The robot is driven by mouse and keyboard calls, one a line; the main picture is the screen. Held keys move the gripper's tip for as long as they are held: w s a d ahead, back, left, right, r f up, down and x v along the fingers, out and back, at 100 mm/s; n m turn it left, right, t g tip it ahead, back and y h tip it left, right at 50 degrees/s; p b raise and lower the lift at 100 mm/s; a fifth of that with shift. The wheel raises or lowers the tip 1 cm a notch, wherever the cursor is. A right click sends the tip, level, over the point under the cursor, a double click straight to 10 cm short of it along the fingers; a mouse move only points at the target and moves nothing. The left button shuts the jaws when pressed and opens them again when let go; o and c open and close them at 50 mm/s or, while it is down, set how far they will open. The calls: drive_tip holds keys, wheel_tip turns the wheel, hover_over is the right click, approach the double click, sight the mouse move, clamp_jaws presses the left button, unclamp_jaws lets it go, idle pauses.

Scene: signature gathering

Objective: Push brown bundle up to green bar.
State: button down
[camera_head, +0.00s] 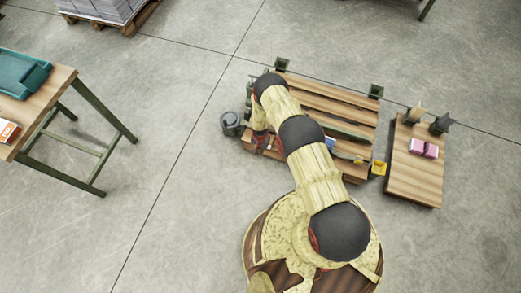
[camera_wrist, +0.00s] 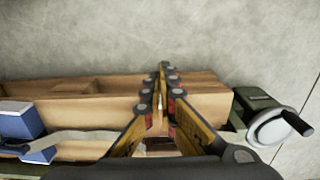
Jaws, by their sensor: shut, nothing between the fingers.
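My gripper (camera_head: 262,142) is at the left end of the slatted wooden bench in the head view. In the wrist view my gripper (camera_wrist: 166,80) is shut and empty, its fingers over a wooden board. A small brown patch (camera_wrist: 190,146) shows low between the finger bases; I cannot tell whether it is the brown bundle. A dark green bar (camera_head: 348,131) runs across the bench right of my arm in the head view. My arm covers part of the bench, and no brown bundle can be made out clearly.
A blue-and-white block (camera_wrist: 22,121) lies left of my fingers, beside a pale strip (camera_wrist: 75,138). A grey handwheel (camera_wrist: 272,128) stands at right. A side table (camera_head: 415,180) holds a pink bundle (camera_head: 424,148). A yellow object (camera_head: 378,168) is near the bench's right end.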

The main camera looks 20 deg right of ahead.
drive_tip(key=w+d+f+b, duration=0.2)
drive_tip(key=w+f+b, duration=0.1)
drive_tip(key=f, duration=0.3)
drive_tip(key=shift+w+d+f+b, duration=0.15)
drive_tip(key=shift+f+b, duration=0.25)
drive_tip(key=shift+b, duration=0.2)
